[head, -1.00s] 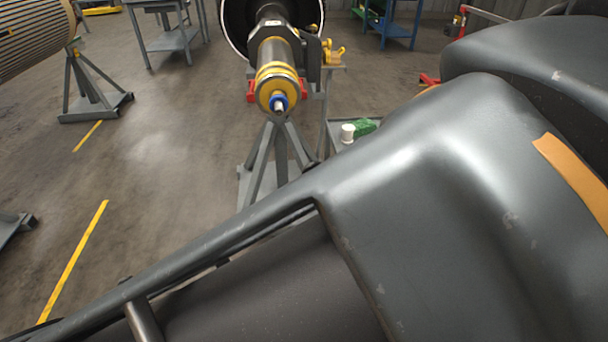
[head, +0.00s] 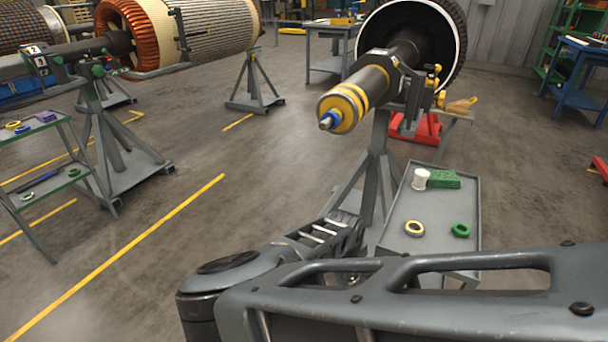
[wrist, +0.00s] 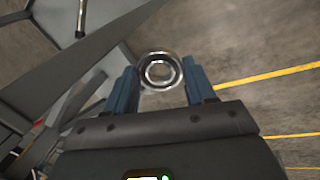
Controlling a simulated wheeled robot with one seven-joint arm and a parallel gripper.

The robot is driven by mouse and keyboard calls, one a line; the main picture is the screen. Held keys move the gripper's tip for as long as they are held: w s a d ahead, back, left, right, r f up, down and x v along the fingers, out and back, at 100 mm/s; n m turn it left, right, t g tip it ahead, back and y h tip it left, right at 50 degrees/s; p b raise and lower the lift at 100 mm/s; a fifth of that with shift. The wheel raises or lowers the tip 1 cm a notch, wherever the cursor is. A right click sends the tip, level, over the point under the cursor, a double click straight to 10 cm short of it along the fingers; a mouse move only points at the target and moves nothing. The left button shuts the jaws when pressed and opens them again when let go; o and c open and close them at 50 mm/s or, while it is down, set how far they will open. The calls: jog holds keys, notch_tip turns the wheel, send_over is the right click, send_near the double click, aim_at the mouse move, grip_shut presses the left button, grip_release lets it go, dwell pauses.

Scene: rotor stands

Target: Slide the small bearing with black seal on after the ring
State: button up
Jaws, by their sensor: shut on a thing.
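My gripper (wrist: 160,76) is shut on a small bearing (wrist: 176,64), held between its two blue fingers in the wrist view. The bearing has a bright metal outer ring, a dark band inside it and a shiny centre. In the head view the rotor shaft (head: 404,52) points toward the lower left. Its end carries yellow bands (head: 346,103) and a blue ring (head: 333,117) around a narrow metal tip (head: 325,124). The bearing is apart from the shaft. I cannot make out the gripper or bearing in the head view, where my arm fills the foreground.
A grey stand (head: 375,165) holds up the shaft. A grey cart (head: 440,207) at right carries a white cup (head: 421,179), a green block (head: 444,180), a yellow-rimmed ring (head: 414,229) and a green ring (head: 461,230).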

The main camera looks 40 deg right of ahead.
jog(key=w+d+r+h+b, duration=0.2)
jog(key=d+r+h+b, duration=0.1)
jog(key=d+r, duration=0.5)
jog(key=w+d+r+h+b, duration=0.25)
jog(key=d+r, duration=0.35)
jog(key=r, duration=0.4)
jog(key=w+a+r+n+t+h+b, duration=0.1)
jog(key=w+a+r+h+b, duration=0.2)
jog(key=r, duration=0.4)
jog(key=w+a+r+t+h+b, duration=0.1)
jog(key=w+a+r+h+b, duration=0.2)
jog(key=r, duration=0.4)
jog(key=w+a+r+n+t+h+b, duration=0.1)
jog(key=a+r+n+t+h+b, duration=0.2)
jog(key=a, duration=1.1)
jog(key=shift+m+t+y, duration=0.25)
jog(key=shift+m+t, duration=0.15)
jog(key=shift+t, duration=0.1)
jog(key=shift+w+p+x, duration=0.2)
jog(key=shift+p+x, duration=1.1)
jog(key=shift+x, duration=1.15)
jog(key=shift+a+f, duration=0.1)
jog(key=shift+f, duration=0.1)
jog(key=shift+b, duration=0.6)
jog(key=shift+d+b, duration=0.35)
